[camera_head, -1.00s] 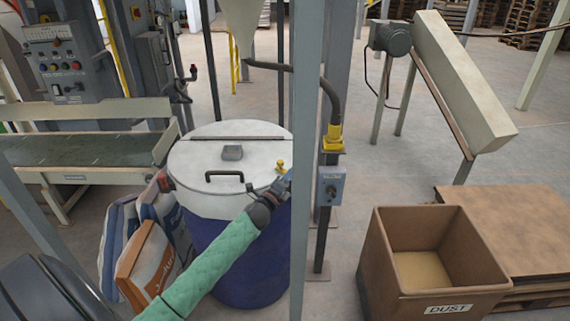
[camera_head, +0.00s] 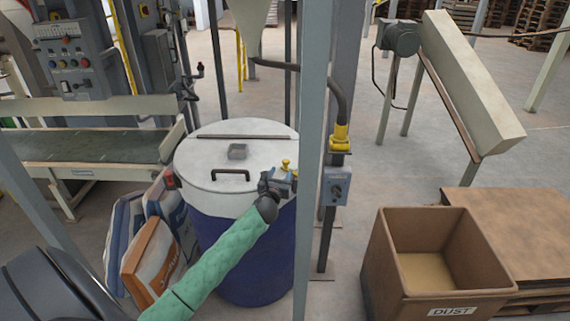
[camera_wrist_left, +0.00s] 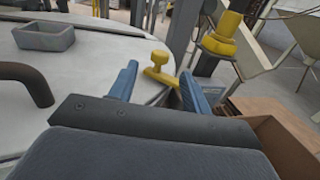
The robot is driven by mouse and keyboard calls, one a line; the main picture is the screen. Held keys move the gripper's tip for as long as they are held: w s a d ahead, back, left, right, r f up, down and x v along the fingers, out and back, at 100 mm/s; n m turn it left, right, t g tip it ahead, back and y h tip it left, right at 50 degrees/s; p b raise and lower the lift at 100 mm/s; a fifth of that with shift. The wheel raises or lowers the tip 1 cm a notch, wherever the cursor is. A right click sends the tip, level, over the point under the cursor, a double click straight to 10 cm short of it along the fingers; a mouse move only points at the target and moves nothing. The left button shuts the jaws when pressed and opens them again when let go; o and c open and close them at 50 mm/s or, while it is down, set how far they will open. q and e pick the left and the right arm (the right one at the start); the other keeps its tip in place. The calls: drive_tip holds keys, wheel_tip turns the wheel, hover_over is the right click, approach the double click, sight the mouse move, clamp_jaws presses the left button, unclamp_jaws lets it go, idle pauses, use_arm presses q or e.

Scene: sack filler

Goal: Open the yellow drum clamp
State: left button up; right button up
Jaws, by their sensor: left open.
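The blue drum (camera_head: 240,252) stands upright with a pale lid (camera_head: 215,155) on top. The yellow drum clamp (camera_head: 287,165) sits at the lid's right edge. In the left wrist view the clamp (camera_wrist_left: 159,64) has a round knob on a short stem and a bar-like base. My left gripper (camera_head: 283,183) is at the lid's right rim, just in front of the clamp. In the wrist view its two blue fingers (camera_wrist_left: 160,84) are apart, with the clamp beyond and between their tips. The gripper is empty. My right gripper is not in view.
A grey post (camera_head: 312,130) stands close to the right of my left gripper, with a switch box (camera_head: 336,187) behind it. The lid carries a black handle (camera_head: 231,174) and a small grey block (camera_head: 237,151). A brown dust bin (camera_head: 378,262) is at right.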

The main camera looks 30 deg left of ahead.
sight(285, 163)
use_arm(q)
drive_tip(key=p+x, duration=0.1)
drive_tip(key=x, duration=0.3)
drive_tip(key=shift+w+a+r+p, duration=0.1)
drive_tip(key=shift+w+p, duration=0.2)
drive_tip(key=shift+w, duration=0.1)
drive_tip(key=shift+x, duration=0.8)
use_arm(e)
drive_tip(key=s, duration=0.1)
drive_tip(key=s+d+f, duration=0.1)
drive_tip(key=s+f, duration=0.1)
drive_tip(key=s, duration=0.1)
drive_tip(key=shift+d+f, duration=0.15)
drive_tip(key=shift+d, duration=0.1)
